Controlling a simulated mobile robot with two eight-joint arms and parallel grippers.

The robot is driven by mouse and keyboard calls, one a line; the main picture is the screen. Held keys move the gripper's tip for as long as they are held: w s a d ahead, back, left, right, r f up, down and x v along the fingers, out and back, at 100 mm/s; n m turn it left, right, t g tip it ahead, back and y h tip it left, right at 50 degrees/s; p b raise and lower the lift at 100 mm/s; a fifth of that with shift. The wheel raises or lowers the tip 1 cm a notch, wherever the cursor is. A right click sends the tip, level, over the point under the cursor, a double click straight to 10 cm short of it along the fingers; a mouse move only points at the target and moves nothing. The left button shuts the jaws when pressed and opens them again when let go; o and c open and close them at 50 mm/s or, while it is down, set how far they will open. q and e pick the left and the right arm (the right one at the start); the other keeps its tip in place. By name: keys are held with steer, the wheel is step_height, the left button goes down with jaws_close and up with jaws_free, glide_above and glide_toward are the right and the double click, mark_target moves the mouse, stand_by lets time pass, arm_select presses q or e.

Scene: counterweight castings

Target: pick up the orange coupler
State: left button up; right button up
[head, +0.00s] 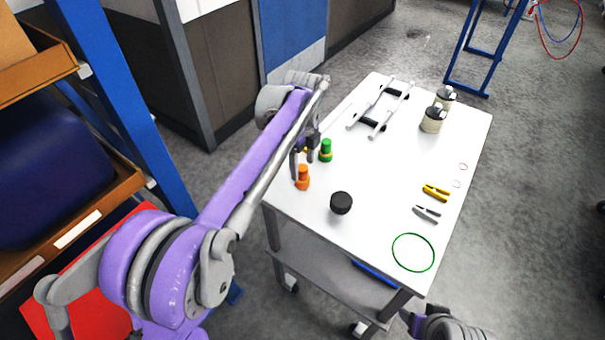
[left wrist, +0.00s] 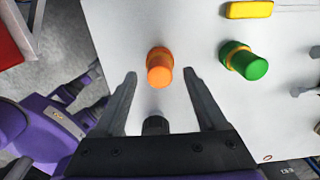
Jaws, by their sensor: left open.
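The orange coupler (head: 303,178) stands upright on the white table near its left edge. In the left wrist view the orange coupler (left wrist: 159,68) lies ahead of and between the spread fingers, not touching them. My left gripper (head: 303,163) is open and empty, just above and behind the coupler in the head view; its fingers also show in the left wrist view (left wrist: 160,82). A green coupler (head: 326,150) stands close to the gripper's right side, and also shows in the left wrist view (left wrist: 243,61). My right arm shows only at the bottom edge, its fingers out of sight.
A blue shelf post (head: 130,110) stands left.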

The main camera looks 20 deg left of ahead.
arm_select(q)
step_height(320, 180, down, 2)
steer(key=shift+f, duration=0.25)
jaws_close()
